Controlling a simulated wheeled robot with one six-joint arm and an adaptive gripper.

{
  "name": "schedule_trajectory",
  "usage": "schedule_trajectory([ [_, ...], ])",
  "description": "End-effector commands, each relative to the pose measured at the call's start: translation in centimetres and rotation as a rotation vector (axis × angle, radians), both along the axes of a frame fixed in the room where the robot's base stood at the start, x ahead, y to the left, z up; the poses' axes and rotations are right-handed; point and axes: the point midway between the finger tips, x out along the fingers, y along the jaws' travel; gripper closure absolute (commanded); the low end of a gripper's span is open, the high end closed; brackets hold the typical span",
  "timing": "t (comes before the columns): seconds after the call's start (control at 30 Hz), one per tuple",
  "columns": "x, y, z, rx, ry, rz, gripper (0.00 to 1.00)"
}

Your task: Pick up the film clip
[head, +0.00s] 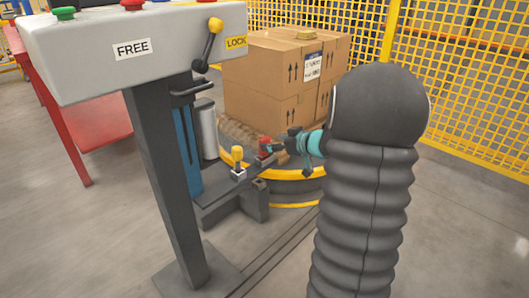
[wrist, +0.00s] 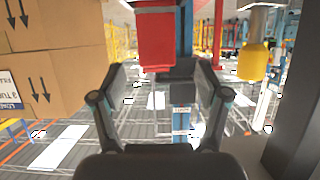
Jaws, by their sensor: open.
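A small red piece that looks like the film clip (head: 265,145) sits at the end of a dark arm at the pallet's front left. In the wrist view the red clip (wrist: 155,40) shows large at the top centre, with a dark grey block at its lower right. My gripper (head: 279,148) is just right of the clip in the head view, pointing left at it. In the wrist view my gripper (wrist: 160,82) is open, its two fingers apart, with the clip in line with the gap. I cannot tell whether the clip is between the fingertips.
Stacked cartons (head: 280,80) stand on the pallet behind my gripper. A yellow-knobbed lever (head: 238,160) stands left of the clip. A grey control post (head: 170,190) with a panel (head: 130,45) is nearer on the left. Yellow mesh fence (head: 465,90) closes the right.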

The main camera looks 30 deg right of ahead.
Motion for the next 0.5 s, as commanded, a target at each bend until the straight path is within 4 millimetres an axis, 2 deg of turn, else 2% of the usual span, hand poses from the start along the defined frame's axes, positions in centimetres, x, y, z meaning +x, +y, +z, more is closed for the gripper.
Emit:
schedule_trajectory([
  [0.37,3.9,1.2,-1.8,-0.001,0.001,0.003,0.25],
  [0.5,4.5,1.3,-1.9,-0.001,0.001,-0.002,0.25],
])
